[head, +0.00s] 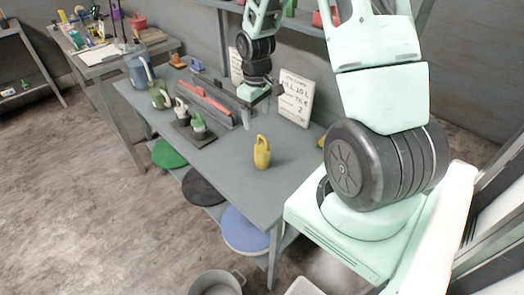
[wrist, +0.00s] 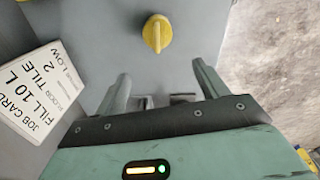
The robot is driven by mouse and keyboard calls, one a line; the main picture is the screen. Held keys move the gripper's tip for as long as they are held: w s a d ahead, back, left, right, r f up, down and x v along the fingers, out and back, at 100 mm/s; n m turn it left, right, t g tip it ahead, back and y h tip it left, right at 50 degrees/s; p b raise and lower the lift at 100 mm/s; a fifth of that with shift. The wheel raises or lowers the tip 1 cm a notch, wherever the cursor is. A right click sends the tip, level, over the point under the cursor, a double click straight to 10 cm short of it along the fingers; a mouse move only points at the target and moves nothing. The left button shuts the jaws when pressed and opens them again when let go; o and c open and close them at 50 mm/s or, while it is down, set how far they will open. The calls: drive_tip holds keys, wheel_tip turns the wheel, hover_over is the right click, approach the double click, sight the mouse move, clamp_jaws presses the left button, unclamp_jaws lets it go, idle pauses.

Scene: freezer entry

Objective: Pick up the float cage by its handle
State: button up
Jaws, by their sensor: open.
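A small yellow object with a raised handle, which looks like the float cage (head: 262,154), stands upright on the grey workbench near its right front edge. In the wrist view it (wrist: 157,34) is seen from above, with the handle as a ridge across its round body. My gripper (head: 257,112) is over the bench, behind the yellow object and apart from it. In the wrist view my gripper (wrist: 160,74) is open and empty, and the yellow object lies beyond the gap between the fingertips.
A white job card (head: 296,97) stands behind the yellow object; it is left of my fingers in the wrist view (wrist: 38,90). A grey trough with a red bar (head: 205,99) and a dark stand (head: 201,134) are to the left. Bare bench (head: 222,158) surrounds the yellow object.

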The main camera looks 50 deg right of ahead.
drive_tip(key=p, duration=0.1)
hover_over(258, 144)
wheel_tip(258, 144, down, 7)
drive_tip(key=shift+w+d, duration=0.1)
drive_tip(key=shift+w, duration=0.05)
drive_tip(key=shift+f+p, duration=1.35)
drive_tip(key=shift+f, duration=1.35)
drive_tip(key=c, duration=1)
